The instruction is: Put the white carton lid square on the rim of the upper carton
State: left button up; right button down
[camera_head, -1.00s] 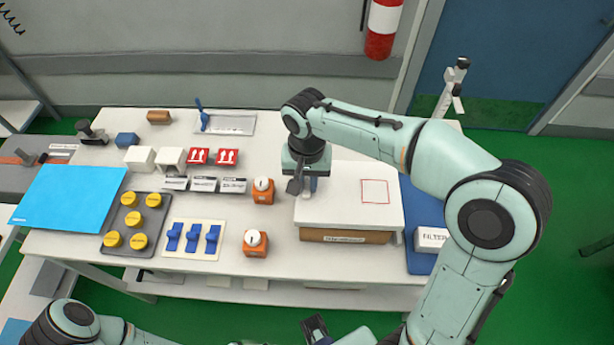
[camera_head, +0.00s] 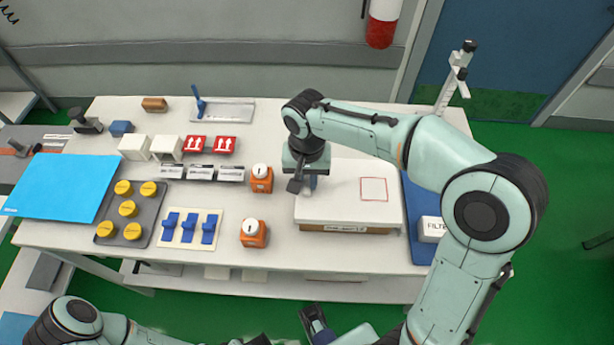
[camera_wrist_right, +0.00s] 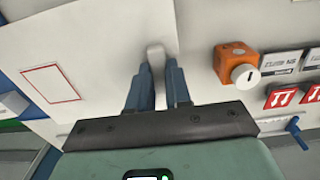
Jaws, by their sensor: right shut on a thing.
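The white carton lid (camera_head: 340,205), marked with a red square outline, lies flat over the brown carton (camera_head: 385,231). Only a thin strip of the carton's labelled front shows below the lid, so I cannot tell whether the lid touches the rim all round. My right gripper (camera_head: 303,183) is above the lid's left part. In the right wrist view its blue fingers (camera_wrist_right: 158,85) are shut on a small white grip (camera_wrist_right: 155,55) on the lid (camera_wrist_right: 100,50). My left gripper (camera_head: 314,318) shows partly at the bottom edge, away from the table; its jaws are unclear.
Orange boxes with white knobs (camera_head: 253,233) stand left of the carton. A blue mat (camera_head: 420,250) with a white filter box (camera_head: 432,229) lies on the right. Farther left are blue switches (camera_head: 189,228) and yellow knobs on a grey plate (camera_head: 160,190).

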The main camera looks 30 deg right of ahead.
jog(key=shift+f, duration=0.25)
jog(key=c, duration=1)
grip_release()
jog(key=shift+r, duration=0.1)
notch_tip(320, 180, up, 13)
jog(key=shift+r+p, duration=0.15)
jog(key=shift+p, duration=1.05)
